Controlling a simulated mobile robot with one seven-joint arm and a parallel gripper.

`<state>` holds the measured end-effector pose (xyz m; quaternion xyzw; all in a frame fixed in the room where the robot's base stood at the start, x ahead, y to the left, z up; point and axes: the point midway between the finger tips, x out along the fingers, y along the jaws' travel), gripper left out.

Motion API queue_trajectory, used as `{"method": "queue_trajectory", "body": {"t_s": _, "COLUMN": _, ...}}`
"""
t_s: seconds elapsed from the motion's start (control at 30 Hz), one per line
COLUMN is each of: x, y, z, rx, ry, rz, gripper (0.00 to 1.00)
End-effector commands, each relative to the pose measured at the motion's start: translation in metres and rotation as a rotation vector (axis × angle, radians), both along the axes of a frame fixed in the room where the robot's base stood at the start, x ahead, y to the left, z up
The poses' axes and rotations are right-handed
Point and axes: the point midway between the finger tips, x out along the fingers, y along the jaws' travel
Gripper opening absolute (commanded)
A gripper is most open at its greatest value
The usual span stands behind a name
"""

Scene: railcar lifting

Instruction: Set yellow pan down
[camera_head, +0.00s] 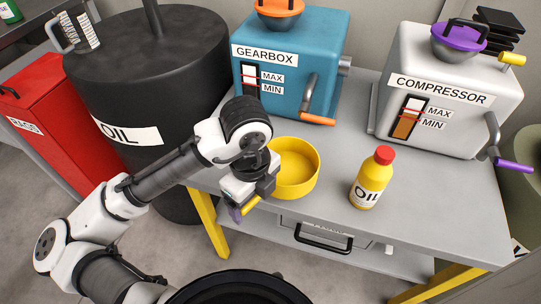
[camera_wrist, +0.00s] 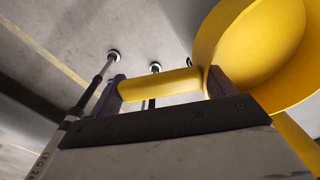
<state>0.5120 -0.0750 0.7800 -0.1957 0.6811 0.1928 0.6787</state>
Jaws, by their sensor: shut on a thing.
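The yellow pan (camera_head: 308,170) is round and open-topped, with a short yellow handle. My gripper (camera_head: 243,205) is shut on the pan's handle at the left front edge of the grey table (camera_head: 440,215). In the wrist view my gripper (camera_wrist: 160,88) has its two dark fingers on either side of the handle, and the pan (camera_wrist: 225,35) shows at the upper right. The pan appears at or just above the tabletop, in front of the gearbox. I cannot tell whether its base touches the table.
A yellow oil bottle (camera_head: 371,180) with a red cap stands right of the pan. The blue gearbox (camera_head: 285,70) and the white compressor (camera_head: 440,95) stand behind. A black oil drum (camera_head: 150,80) and a red bin (camera_head: 45,125) are at the left. The table's right front is clear.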

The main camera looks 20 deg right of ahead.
Motion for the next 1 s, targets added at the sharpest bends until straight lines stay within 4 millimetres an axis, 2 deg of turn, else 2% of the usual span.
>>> {"method": "queue_trajectory", "body": {"t_s": 0.03, "x": 0.001, "y": -0.002, "z": 0.009, "rx": -0.001, "ry": 0.004, "rz": 0.001, "gripper": 0.49}}
{"method": "queue_trajectory", "body": {"t_s": 0.2, "x": 0.005, "y": -0.008, "z": 0.008, "rx": 0.003, "ry": 0.002, "rz": -0.007, "gripper": 0.49}}
{"method": "queue_trajectory", "body": {"t_s": 0.27, "x": 0.020, "y": -0.018, "z": 0.002, "rx": 0.006, "ry": -0.001, "rz": -0.008, "gripper": 0.49}}
{"method": "queue_trajectory", "body": {"t_s": 0.43, "x": 0.052, "y": -0.042, "z": 0.001, "rx": 0.007, "ry": -0.002, "rz": -0.008, "gripper": 0.49}}
{"method": "queue_trajectory", "body": {"t_s": 0.73, "x": 0.078, "y": -0.060, "z": 0.000, "rx": 0.004, "ry": -0.003, "rz": -0.007, "gripper": 0.49}}
{"method": "queue_trajectory", "body": {"t_s": 0.9, "x": 0.078, "y": -0.060, "z": -0.026, "rx": 0.005, "ry": -0.001, "rz": -0.006, "gripper": 0.49}}
{"method": "queue_trajectory", "body": {"t_s": 1.0, "x": 0.078, "y": -0.060, "z": -0.034, "rx": 0.004, "ry": -0.002, "rz": -0.006, "gripper": 0.49}}
